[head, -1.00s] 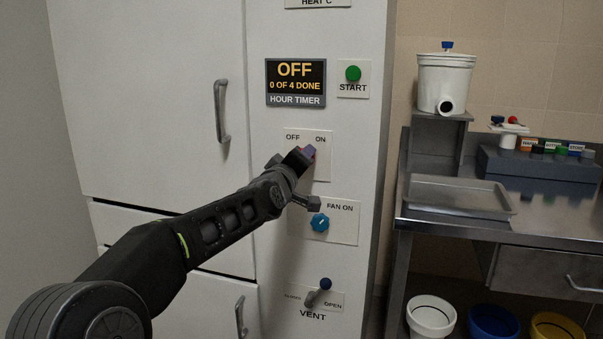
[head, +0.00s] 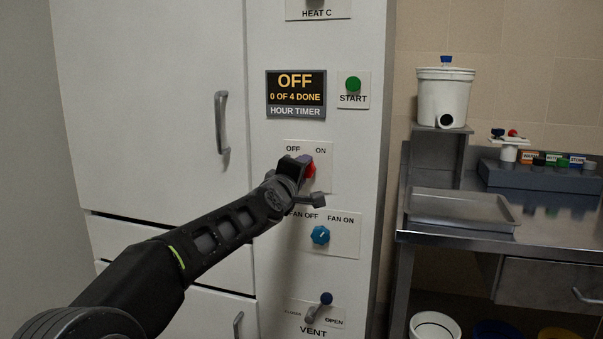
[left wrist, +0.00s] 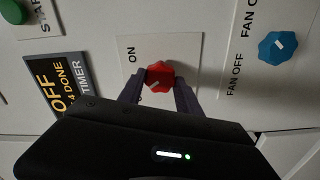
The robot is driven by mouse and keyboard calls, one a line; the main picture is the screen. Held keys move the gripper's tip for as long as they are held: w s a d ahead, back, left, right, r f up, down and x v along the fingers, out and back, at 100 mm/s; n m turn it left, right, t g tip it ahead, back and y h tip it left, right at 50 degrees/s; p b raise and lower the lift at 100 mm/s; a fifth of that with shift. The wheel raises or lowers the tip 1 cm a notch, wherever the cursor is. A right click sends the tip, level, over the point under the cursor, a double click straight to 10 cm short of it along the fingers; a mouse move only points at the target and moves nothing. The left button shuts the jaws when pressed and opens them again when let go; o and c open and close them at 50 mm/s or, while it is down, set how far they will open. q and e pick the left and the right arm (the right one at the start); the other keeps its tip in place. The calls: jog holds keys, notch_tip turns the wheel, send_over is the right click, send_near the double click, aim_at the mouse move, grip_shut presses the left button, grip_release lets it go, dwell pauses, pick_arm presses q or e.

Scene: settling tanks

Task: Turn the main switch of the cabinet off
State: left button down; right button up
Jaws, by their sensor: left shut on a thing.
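The main switch is a red knob (head: 311,170) on a white plate (head: 325,178) on the cabinet front, with OFF lettered at upper left and ON at upper right. My left gripper (head: 304,165) is shut on this knob, and its fingers hide part of it. In the left wrist view the red knob (left wrist: 160,75) sits between the two purple fingers of the gripper (left wrist: 160,82). A small white mark shows on the knob's lower left there, away from the ON lettering. The OFF lettering is hidden in that view. My right gripper is not in view.
The blue fan knob (head: 320,235) is just below, with the vent lever (head: 326,299) further down. The hour timer display (head: 295,94), reading OFF, and green START button (head: 353,84) are above. A steel bench (head: 480,248) with a tray (head: 462,209) stands to the right.

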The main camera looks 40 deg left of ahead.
pick_arm(q)
jog(key=c, duration=0.8)
grip_release()
jog(key=shift+s, duration=0.1)
jog(key=p+v, duration=0.1)
jog(key=v, duration=0.6)
jog(key=shift+s+d+p, duration=0.1)
jog(key=shift+s+p, duration=0.2)
jog(key=shift+p, duration=0.1)
